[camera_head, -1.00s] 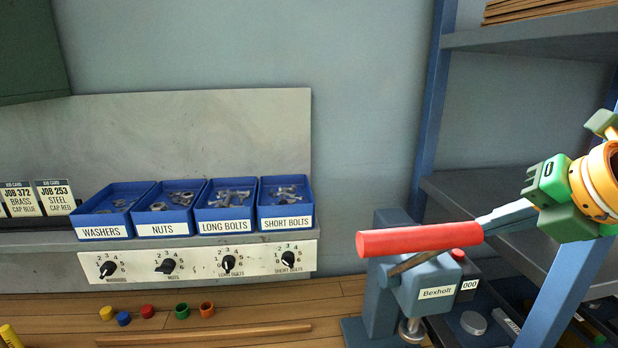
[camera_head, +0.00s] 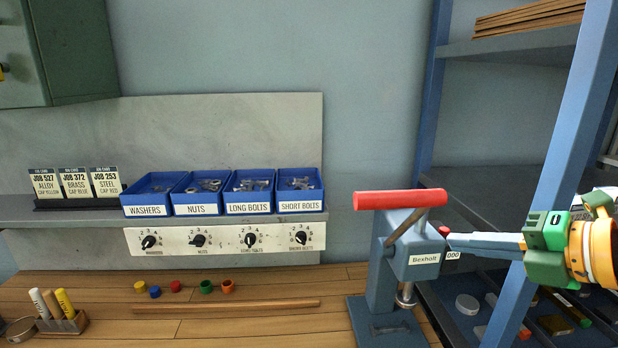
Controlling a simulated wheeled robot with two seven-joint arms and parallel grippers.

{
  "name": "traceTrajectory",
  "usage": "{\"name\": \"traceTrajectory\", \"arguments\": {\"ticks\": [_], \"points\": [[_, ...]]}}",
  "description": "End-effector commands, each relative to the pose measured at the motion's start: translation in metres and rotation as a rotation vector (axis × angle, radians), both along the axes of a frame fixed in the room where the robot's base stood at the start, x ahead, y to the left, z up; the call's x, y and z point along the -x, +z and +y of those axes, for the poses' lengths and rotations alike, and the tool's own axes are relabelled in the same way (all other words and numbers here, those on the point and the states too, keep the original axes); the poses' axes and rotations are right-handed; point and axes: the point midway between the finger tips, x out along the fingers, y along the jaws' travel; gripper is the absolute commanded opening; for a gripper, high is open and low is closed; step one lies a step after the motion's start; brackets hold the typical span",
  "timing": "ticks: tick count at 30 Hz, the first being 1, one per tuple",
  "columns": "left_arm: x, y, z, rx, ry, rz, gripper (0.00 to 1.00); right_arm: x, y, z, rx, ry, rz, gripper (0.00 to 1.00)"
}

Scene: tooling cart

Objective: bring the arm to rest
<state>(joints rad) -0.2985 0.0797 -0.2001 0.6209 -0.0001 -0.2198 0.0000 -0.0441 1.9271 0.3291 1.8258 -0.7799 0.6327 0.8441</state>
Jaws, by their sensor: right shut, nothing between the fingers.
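My right gripper (camera_head: 449,241) comes in from the right edge, with an orange and green wrist and slim grey-blue fingers pointing left. Its fingers are shut and hold nothing. In the picture the tips lie just beside the red button (camera_head: 444,231) and above the counter reading 000 (camera_head: 454,255) on the press; I cannot tell whether they touch. The blue-grey press (camera_head: 409,263) labelled Bexholt stands on the bench. Its red lever handle (camera_head: 400,199) is raised above the body, and the gripper is clear of it. My left gripper is not in view.
A blue shelf post (camera_head: 545,185) stands close to my right arm, with shelves (camera_head: 520,50) behind. Four blue bins (camera_head: 247,204) sit on a ledge above dials. Coloured caps (camera_head: 206,287), a wooden strip (camera_head: 226,306) and a marker holder (camera_head: 62,325) lie on the bench.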

Motion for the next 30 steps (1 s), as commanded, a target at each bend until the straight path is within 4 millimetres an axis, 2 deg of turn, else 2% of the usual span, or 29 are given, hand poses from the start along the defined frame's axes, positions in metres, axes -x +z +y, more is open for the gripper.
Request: {"name": "traceTrajectory", "arguments": {"ticks": [5,8,10,11,13,15,16,18,21,25,30], "points": [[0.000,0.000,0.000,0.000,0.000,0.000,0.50,-0.015,-0.020,-0.002,-0.356,-0.063,-0.100,0.00],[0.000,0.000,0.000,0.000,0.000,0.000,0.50,-0.023,-0.040,-0.018,-0.600,-0.200,-0.153,0.00],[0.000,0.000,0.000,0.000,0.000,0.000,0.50,-0.025,-0.069,-0.040,-0.789,-0.373,-0.169,0.00],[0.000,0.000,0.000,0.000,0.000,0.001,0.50,-0.024,-0.088,-0.051,-0.873,-0.475,-0.161,0.00],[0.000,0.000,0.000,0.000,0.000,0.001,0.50,-0.009,-0.151,-0.075,-1.044,-0.773,-0.097,0.00],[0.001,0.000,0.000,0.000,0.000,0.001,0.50,0.018,-0.216,-0.083,-1.132,-1.048,0.022,0.00],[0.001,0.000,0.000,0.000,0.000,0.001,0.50,0.031,-0.240,-0.081,-1.152,-1.147,0.080,0.00],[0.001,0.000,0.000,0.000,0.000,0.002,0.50,0.062,-0.286,-0.070,-1.168,-1.335,0.221,0.00],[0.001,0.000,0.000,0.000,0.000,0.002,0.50,0.104,-0.332,-0.044,-1.157,-1.524,0.419,0.00],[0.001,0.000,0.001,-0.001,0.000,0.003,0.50,0.154,-0.368,-0.004,-1.118,-1.683,0.669,0.00],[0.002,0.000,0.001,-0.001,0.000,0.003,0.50,0.210,-0.387,0.054,-1.046,-1.792,0.992,0.00]]}}
